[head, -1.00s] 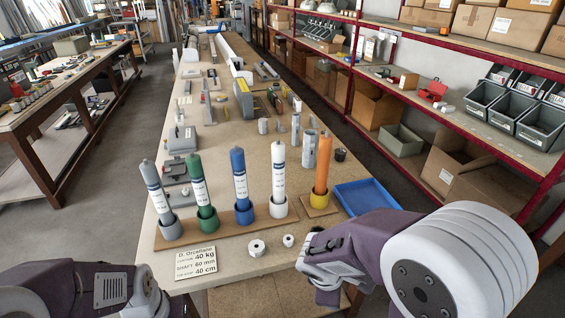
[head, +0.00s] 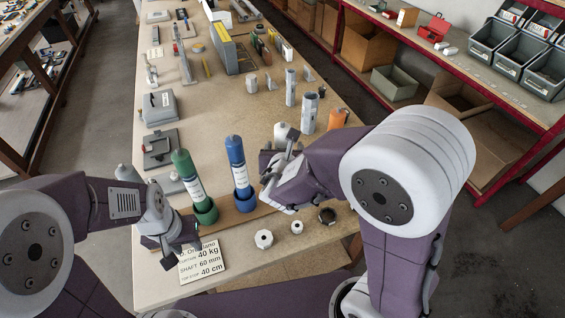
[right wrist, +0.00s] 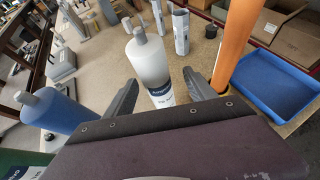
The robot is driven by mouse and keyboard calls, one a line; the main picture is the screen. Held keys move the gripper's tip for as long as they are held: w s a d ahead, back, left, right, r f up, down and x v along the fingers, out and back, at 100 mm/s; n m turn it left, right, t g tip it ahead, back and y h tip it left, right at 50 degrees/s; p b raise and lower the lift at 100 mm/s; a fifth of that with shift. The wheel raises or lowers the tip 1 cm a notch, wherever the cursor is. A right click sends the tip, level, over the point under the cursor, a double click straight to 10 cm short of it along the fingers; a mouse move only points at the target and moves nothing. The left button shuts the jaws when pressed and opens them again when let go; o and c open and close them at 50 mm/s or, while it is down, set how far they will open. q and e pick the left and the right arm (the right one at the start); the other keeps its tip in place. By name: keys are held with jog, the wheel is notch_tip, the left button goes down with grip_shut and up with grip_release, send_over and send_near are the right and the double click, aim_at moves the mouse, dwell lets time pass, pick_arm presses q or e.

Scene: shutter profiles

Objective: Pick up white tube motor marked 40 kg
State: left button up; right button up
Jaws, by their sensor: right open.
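The white tube motor (right wrist: 152,72) stands upright between the two fingers of my right gripper (right wrist: 161,84) in the right wrist view. The fingers are apart, with gaps beside the tube. Its dark label shows, but I cannot read the weight. In the head view its white top (head: 281,130) shows behind my right gripper (head: 279,163), which hides the rest. My left gripper (head: 175,243) hangs low over the sign card (head: 203,262), which reads 40 kg, 60 mm and 40 cm. I cannot make out whether its jaws are apart.
Green (head: 187,175) and blue (head: 238,165) tubes stand in cups to the left. An orange tube (right wrist: 237,45) and a blue tray (right wrist: 275,85) are close on the right. Small white rings (head: 264,239) lie in front.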

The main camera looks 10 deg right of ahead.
jog(key=shift+a+p+x, duration=0.15)
jog(key=shift+p+x, duration=0.1)
jog(key=shift+x, duration=1.25)
jog(key=shift+a+p+x, duration=0.15)
jog(key=shift+p+x, duration=0.1)
jog(key=shift+x, duration=1.2)
jog(key=shift+r, duration=0.25)
jog(key=c, duration=1.3)
jog(key=shift+w+r, duration=0.1)
grip_shut()
